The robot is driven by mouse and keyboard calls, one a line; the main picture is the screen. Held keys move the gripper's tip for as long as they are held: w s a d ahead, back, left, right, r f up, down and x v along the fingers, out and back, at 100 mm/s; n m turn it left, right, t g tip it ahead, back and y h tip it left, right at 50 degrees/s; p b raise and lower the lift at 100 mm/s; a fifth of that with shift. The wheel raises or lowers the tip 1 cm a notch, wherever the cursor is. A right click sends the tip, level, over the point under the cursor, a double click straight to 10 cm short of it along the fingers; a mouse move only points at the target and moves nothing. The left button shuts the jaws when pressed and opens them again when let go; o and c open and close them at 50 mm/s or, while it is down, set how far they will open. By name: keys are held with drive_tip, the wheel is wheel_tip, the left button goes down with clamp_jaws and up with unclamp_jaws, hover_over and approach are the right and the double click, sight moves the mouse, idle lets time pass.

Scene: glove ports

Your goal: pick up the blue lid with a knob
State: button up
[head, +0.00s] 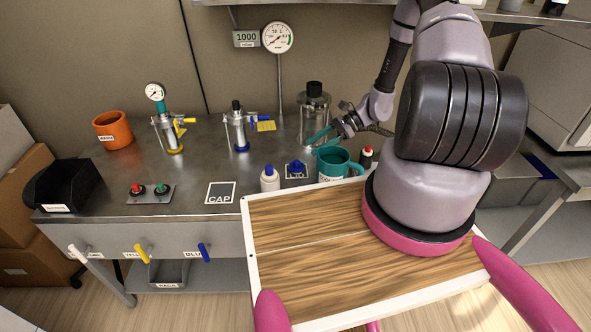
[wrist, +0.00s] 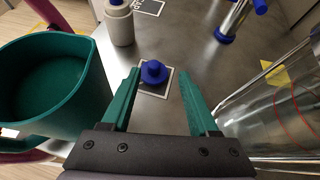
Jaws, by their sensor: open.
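The blue lid with a knob (head: 296,168) sits on a marked label square on the metal bench, just left of the teal mug. In the wrist view the lid (wrist: 153,72) shows between the two teal fingers, nearer the left one, and beyond their tips. My gripper (head: 318,137) is open and empty, above the bench and behind and right of the lid in the head view. In the wrist view my gripper (wrist: 159,74) has a wide gap between its fingers. Neither finger appears to touch the lid.
The teal mug (head: 334,164) stands close beside the lid, and a white bottle with a blue cap (head: 269,179) is on its other side. A clear cylinder with a dark top (head: 314,112) stands behind. The CAP square (head: 220,193) is bare.

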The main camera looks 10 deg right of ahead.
sight(289, 172)
drive_tip(key=x, duration=0.6)
drive_tip(key=shift+s+d+f, duration=0.1)
drive_tip(key=shift+s+f, duration=0.1)
drive_tip(key=shift+f, duration=0.3)
drive_tip(key=shift+x, duration=2.75)
drive_tip(key=shift+s+d, duration=0.1)
drive_tip(key=shift+s, duration=0.1)
clamp_jaws()
